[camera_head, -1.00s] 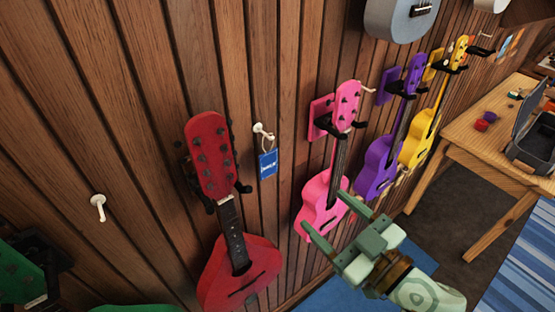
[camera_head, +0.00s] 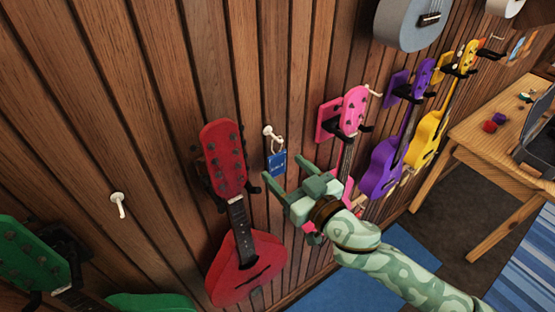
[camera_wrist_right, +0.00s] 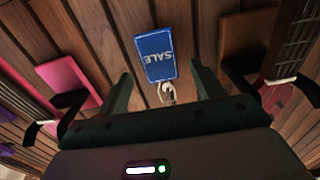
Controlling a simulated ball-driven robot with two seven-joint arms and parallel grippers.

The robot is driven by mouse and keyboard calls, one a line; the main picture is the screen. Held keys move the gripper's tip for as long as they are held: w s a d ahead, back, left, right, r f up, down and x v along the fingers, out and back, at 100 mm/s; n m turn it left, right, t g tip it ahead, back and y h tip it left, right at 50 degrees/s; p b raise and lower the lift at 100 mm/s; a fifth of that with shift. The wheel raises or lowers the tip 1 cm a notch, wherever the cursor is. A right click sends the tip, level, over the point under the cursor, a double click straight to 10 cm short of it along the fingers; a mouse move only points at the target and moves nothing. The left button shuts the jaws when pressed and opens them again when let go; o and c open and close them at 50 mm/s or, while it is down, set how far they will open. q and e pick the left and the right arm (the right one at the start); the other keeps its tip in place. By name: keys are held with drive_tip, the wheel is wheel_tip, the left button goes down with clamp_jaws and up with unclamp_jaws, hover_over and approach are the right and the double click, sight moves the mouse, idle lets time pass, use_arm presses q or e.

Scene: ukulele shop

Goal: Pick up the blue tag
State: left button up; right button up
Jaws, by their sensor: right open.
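The blue tag (camera_head: 277,163) hangs by a loop from a white hook (camera_head: 270,132) on the wood-plank wall, between the red and pink ukuleles. In the right wrist view the blue tag (camera_wrist_right: 156,55) reads "SALE" upside down, with the white hook (camera_wrist_right: 167,93) below it in the picture. My right gripper (camera_head: 285,172) is open and reaches toward the wall just below the tag. In the wrist view the tag shows between and beyond the two fingers (camera_wrist_right: 158,92), apart from them. My left gripper is not in view.
A red ukulele (camera_head: 247,268) hangs left of the tag. A pink ukulele (camera_head: 354,105), partly hidden by my right arm, hangs to its right, then purple (camera_head: 382,170) and yellow (camera_head: 428,138) ones. An empty white hook (camera_head: 118,200) is at left. A wooden table (camera_head: 485,135) stands at right.

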drive_tip(key=x, duration=0.2)
drive_tip(key=shift+w+a, duration=0.25)
drive_tip(key=shift+w, duration=0.05)
drive_tip(key=shift+s+d, duration=0.1)
drive_tip(key=shift+c, duration=0.4)
drive_tip(key=c, duration=1)
drive_tip(key=shift+o, duration=0.2)
drive_tip(key=shift+r, duration=0.7)
wheel_tip(320, 180, up, 2)
drive_tip(key=shift+r+p, duration=0.2)
drive_tip(key=shift+p, duration=0.2)
drive_tip(key=b+v, duration=0.1)
drive_tip(key=v, duration=0.4)
drive_tip(key=b+v, duration=0.1)
drive_tip(key=v, duration=0.5)
drive_tip(key=b+v, duration=0.1)
drive_tip(key=v, duration=0.4)
drive_tip(key=shift+s+d+f, duration=0.25)
drive_tip(key=shift+s, duration=0.1)
drive_tip(key=shift+c, duration=0.4)
drive_tip(key=shift+s+d+r, duration=0.15)
drive_tip(key=shift+s+d, duration=0.2)
drive_tip(key=shift+s, duration=0.15)
